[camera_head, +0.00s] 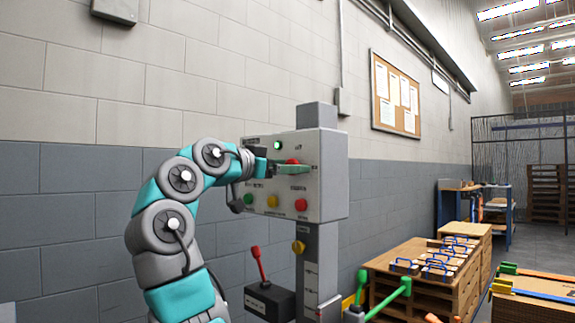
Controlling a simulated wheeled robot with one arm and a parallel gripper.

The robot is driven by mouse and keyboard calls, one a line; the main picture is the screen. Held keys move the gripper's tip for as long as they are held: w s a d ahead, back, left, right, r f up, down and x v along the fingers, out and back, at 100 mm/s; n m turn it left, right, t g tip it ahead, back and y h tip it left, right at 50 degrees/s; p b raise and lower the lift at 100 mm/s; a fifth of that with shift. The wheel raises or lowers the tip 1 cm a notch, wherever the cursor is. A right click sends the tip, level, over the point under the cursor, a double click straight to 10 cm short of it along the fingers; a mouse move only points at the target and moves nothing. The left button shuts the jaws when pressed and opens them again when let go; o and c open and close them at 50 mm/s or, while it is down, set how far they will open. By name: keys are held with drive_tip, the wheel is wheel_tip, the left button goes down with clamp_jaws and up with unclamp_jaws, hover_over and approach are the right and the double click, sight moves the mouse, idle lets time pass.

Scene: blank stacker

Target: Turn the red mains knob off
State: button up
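The control box (329,190) stands on a grey post near the middle of the view. The red mains knob (292,161) shows only in part on its front panel, behind the green-tipped end of my gripper (292,169). My gripper is right at the knob, and I cannot tell if it touches or grips it. The fingers are seen from the side, so their opening is hidden. A green lamp (278,145) glows on the panel, up and left of the knob. Green (248,199), yellow (272,201) and red (301,205) buttons sit in a row below.
A yellow knob (299,247) is on the post below the box. A red-handled lever (258,264) rises from a dark block at lower left of the post. Green-handled bars (390,298) and wooden crates (415,252) stand at right. A block wall runs behind.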

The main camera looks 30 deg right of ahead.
clamp_jaws()
idle(0.7)
